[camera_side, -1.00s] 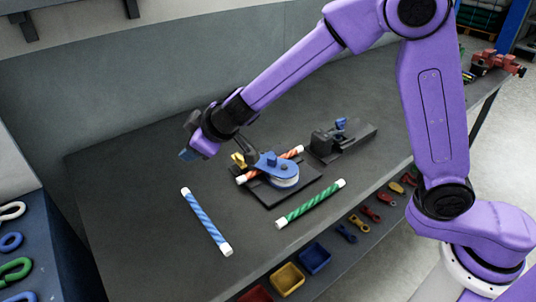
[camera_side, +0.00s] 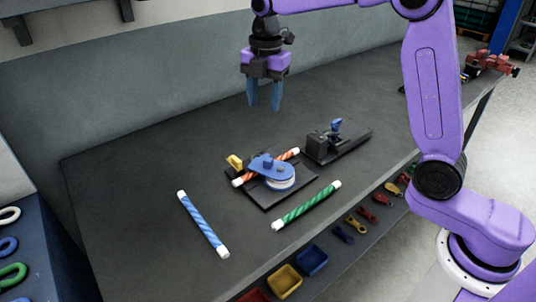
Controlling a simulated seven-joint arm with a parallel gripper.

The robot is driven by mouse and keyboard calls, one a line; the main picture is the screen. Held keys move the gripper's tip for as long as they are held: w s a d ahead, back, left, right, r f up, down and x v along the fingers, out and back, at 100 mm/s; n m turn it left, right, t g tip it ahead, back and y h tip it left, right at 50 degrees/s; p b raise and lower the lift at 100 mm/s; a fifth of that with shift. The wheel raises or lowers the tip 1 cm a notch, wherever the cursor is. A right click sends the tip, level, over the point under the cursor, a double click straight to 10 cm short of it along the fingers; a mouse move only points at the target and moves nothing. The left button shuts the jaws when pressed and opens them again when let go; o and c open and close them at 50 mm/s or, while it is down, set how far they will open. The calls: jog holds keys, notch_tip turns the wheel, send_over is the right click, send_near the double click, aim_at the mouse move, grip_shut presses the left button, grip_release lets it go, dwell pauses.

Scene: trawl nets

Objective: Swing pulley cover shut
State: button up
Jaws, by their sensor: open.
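The pulley block sits on a black base plate (camera_side: 268,203) in the middle of the bench. Its blue cover (camera_side: 268,168) lies over the pale pulley wheel (camera_side: 281,184), part of whose rim shows at the front. An orange striped rope (camera_side: 287,155) with white ends runs under the cover. A yellow piece (camera_side: 235,162) stands at the plate's left back corner. My gripper (camera_side: 264,105) points down, open and empty, high above the bench behind the pulley block and apart from it. Whether the cover is fully closed I cannot tell.
A blue striped rope (camera_side: 203,224) lies to the left and a green striped rope (camera_side: 307,205) in front. A black fixture with a blue lever (camera_side: 336,126) stands to the right. Bins (camera_side: 284,281) hang below the front edge.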

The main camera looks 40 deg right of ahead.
jog(key=d, duration=0.1)
send_near(268, 159)
notch_tip(268, 159, down, 8)
jog(key=shift+w+a+f, duration=0.15)
jog(key=shift+f, duration=0.1)
dwell(0.5)
grip_shut()
